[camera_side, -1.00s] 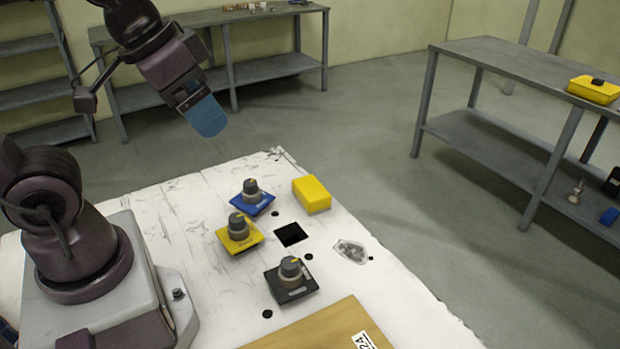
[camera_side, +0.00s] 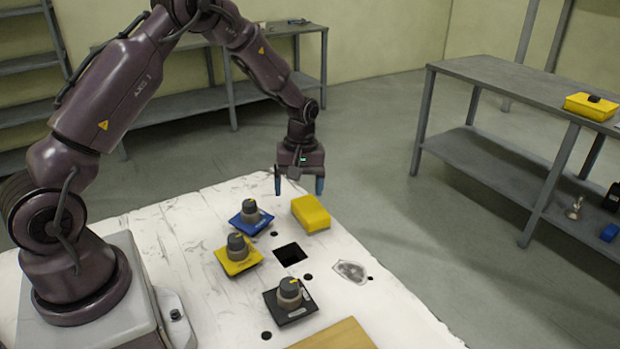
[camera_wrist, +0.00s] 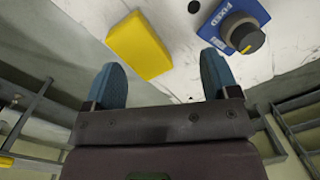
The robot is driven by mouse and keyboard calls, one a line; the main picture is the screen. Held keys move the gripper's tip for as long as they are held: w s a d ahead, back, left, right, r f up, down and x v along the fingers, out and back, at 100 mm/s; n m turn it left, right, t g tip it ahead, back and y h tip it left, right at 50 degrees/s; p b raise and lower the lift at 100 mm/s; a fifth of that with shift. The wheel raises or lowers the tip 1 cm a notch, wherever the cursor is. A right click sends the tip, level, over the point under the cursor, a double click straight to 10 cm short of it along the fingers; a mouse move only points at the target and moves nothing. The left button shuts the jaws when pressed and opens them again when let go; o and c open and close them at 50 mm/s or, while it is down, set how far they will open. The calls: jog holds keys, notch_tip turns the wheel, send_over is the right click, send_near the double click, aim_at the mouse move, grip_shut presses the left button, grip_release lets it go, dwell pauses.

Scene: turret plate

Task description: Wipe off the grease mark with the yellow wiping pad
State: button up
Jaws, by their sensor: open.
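The yellow wiping pad (camera_side: 311,214) lies on the white table (camera_side: 190,230) near its far edge. It also shows in the wrist view (camera_wrist: 139,45), ahead of the fingers. The grey grease mark (camera_side: 351,271) is on the table nearer the camera than the pad, on the right side. My gripper (camera_side: 299,187) is open and empty, with blue fingers pointing down, above and just behind the pad. In the wrist view the two fingers (camera_wrist: 162,85) are wide apart with nothing between them.
A blue plate with a knob (camera_side: 250,217), a yellow plate with a knob (camera_side: 238,254) and a black plate with a knob (camera_side: 290,301) stand left of the pad and mark. A square dark opening (camera_side: 290,254) lies between them. A wooden board (camera_side: 335,336) is at the front.

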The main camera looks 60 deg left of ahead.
aim_at(310, 207)
jog(key=w+n, duration=0.1)
jog(key=w+a+n, duration=0.1)
jog(key=w, duration=0.1)
jog(key=shift+w+a+f+n+t, duration=0.15)
jog(key=shift+w+n+t, duration=0.1)
jog(key=shift+n+t, duration=0.15)
jog(key=shift+w+n, duration=0.1)
jog(key=shift+n, duration=0.6)
jog(key=shift+f, duration=3.95)
jog(key=c, duration=0.8)
jog(key=shift+r, duration=3.5)
